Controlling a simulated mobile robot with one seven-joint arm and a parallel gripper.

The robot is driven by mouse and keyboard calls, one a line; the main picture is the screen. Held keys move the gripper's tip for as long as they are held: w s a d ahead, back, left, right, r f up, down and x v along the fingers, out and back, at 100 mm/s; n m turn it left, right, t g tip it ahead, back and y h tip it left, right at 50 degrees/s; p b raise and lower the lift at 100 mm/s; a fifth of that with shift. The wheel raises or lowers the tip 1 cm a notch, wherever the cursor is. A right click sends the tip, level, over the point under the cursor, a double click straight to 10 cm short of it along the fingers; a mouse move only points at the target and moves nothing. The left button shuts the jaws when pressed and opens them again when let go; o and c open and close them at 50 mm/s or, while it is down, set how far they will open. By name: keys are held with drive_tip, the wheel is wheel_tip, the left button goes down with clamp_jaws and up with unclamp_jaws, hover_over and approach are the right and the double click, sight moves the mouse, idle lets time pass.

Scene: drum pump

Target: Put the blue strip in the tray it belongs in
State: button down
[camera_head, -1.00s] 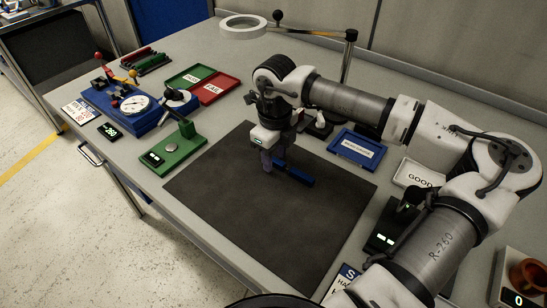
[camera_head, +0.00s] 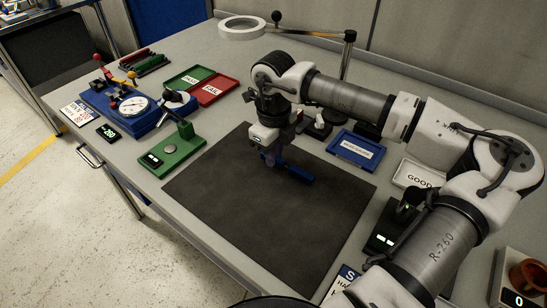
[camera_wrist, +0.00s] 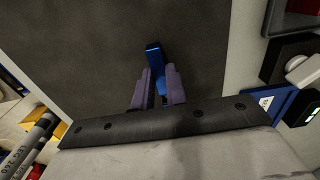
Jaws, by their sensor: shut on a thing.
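The blue strip (camera_head: 299,174) is over the dark mat (camera_head: 250,215), its free end pointing right. My gripper (camera_head: 270,160) is shut on its left end, close above the mat. In the wrist view the blue strip (camera_wrist: 154,58) sticks out beyond the fingers of my gripper (camera_wrist: 158,85). A blue tray (camera_head: 357,148) with a white label stands behind the mat at the right; the label is too small to read surely. A green tray labelled PASS (camera_head: 190,77) and a red tray labelled FAIL (camera_head: 216,91) lie at the back left. A white GOOD tray (camera_head: 418,174) stands at the right.
A blue fixture with a dial gauge (camera_head: 134,105) and a green gauge stand (camera_head: 174,149) stand left of the mat. A post with a lever (camera_head: 348,55) rises behind my arm. Black devices (camera_head: 385,240) stand right of the mat. The front of the mat is clear.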

wheel_tip(320, 180, up, 12)
idle(0.6)
